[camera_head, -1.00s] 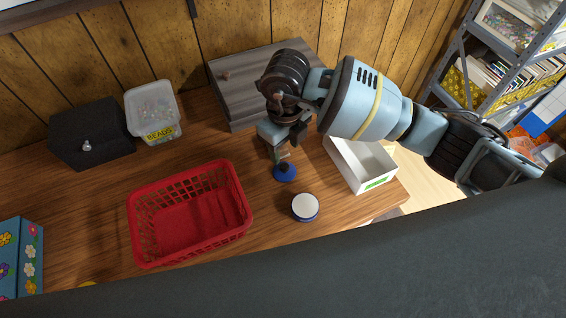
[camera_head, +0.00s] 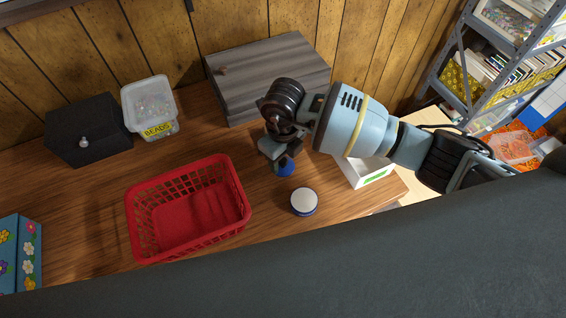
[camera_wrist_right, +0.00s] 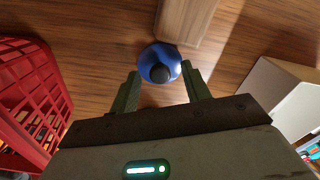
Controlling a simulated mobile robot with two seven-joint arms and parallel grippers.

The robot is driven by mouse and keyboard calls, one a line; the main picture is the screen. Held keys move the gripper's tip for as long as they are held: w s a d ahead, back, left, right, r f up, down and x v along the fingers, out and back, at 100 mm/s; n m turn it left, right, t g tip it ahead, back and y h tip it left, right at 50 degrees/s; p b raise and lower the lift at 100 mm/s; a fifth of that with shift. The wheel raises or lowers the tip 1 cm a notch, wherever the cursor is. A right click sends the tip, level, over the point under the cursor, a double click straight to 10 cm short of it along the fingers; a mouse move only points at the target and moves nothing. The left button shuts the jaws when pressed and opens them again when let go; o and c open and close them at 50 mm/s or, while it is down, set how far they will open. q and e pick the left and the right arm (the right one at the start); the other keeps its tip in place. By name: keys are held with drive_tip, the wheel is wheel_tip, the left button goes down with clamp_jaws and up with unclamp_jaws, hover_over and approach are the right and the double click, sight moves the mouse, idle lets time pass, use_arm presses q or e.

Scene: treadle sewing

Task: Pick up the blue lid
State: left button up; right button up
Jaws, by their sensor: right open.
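The blue lid (camera_head: 285,168) lies on the wooden table, partly hidden behind my right gripper (camera_head: 279,157) in the head view. In the right wrist view the lid (camera_wrist_right: 153,52) is round and blue with a dark knob on top. My right gripper (camera_wrist_right: 160,72) is open and empty, its two fingers pointing at the lid from either side of its near edge. I cannot tell whether they touch it. My left gripper is not in view.
A red basket (camera_head: 242,205) stands to the left of the lid. A round white-topped, blue-sided container (camera_head: 304,201) is close in front. A white box (camera_head: 372,176) is to the right, partly behind my arm. A grey wooden box (camera_head: 265,75) stands behind.

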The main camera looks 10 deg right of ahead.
clamp_jaws()
drive_tip(key=shift+r, duration=0.1)
